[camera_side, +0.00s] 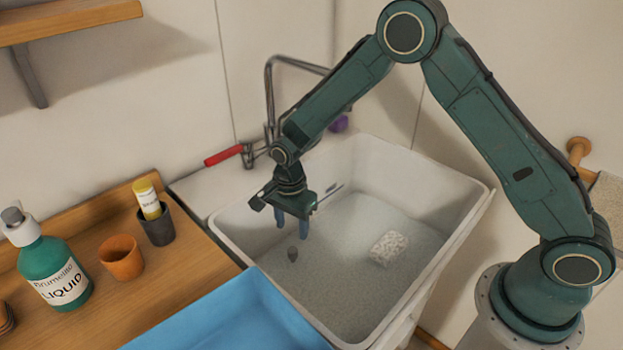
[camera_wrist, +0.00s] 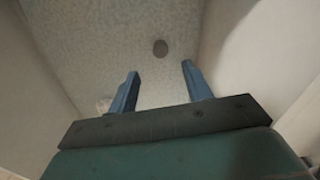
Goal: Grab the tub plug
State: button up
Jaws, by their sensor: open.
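The tub plug looks to be the small dark grey piece (camera_side: 292,254) on the speckled floor of the white tub (camera_side: 458,228), toward its left side. In the wrist view it is a dark oval (camera_wrist: 160,47) beyond the fingertips, roughly midway between them. My gripper (camera_side: 291,226) points down inside the tub, above the plug and apart from it. Its two blue fingers are spread with nothing between them, as the wrist view also shows (camera_wrist: 159,68).
A white speckled block (camera_side: 389,248) lies on the tub floor to the right. A faucet (camera_side: 270,90) with a red handle (camera_side: 223,156) stands behind the tub. A blue tray (camera_side: 235,318) adjoins its front left. A green bottle (camera_side: 55,270) and cups stand on the wooden counter.

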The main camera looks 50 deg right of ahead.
aim_at(292, 250)
jog(key=shift+f, duration=2.85)
jog(key=shift+a+f, duration=0.15)
jog(key=shift+f, duration=2.45)
jog(key=c, duration=1.1)
